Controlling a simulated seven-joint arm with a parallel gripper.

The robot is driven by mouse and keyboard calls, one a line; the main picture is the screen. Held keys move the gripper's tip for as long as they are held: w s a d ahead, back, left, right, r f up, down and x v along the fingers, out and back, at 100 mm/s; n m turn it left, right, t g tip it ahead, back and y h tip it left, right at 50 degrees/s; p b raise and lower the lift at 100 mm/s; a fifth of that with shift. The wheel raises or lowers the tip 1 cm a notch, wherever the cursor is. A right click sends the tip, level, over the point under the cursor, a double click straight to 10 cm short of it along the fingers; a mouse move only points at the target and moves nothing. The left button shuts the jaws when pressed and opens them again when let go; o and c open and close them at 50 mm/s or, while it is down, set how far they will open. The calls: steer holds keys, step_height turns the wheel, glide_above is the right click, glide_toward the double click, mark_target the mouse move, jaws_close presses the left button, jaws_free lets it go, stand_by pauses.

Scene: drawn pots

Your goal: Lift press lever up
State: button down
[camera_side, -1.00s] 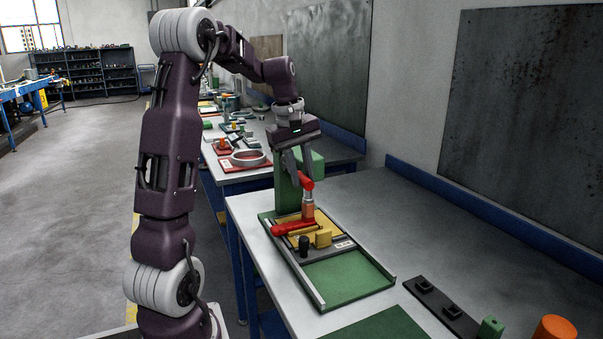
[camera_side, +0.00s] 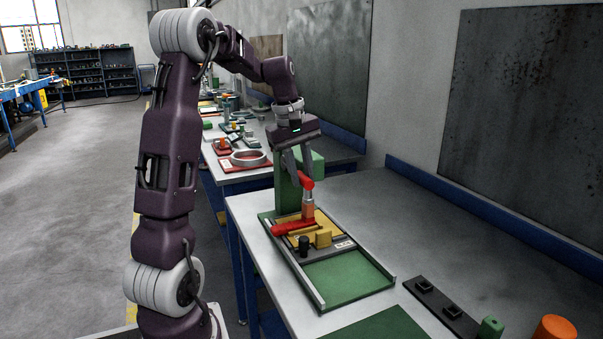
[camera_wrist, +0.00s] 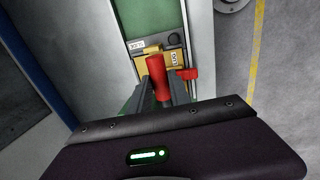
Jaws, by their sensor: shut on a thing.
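The press has a green column (camera_side: 288,192) standing on a green tray base (camera_side: 348,278). Its red lever (camera_side: 306,183) is at the top front of the column, above an orange-red ram (camera_side: 308,209). My gripper (camera_side: 298,172) is at the lever, pointing down, with its fingers closed on it. In the wrist view the red lever (camera_wrist: 157,72) sticks out between the two fingers of my gripper (camera_wrist: 162,88). The fingers hide part of the lever and its pivot.
Below the ram are a yellow fixture (camera_side: 322,238), a red bar (camera_side: 292,228) and a black knob (camera_side: 303,246). A black rack (camera_side: 440,305), a green block (camera_side: 491,327) and an orange cylinder (camera_side: 554,329) are at front right.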

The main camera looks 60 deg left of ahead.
steer(key=shift+r, duration=0.15)
steer(key=r+h, duration=0.1)
steer(key=a+r+h, duration=0.1)
steer(key=r+h, duration=0.1)
steer(key=shift+a, duration=0.1)
steer(key=shift+a+r+n+h, duration=0.2)
steer(key=shift+a+r+h, duration=0.35)
steer(key=shift+r+h, duration=0.4)
steer(key=shift+a+r+n+h, duration=0.2)
steer(key=shift+a+r+h, duration=0.4)
steer(key=shift+h, duration=0.65)
steer(key=shift+r, duration=0.1)
steer(key=c, duration=1.2)
jaws_free()
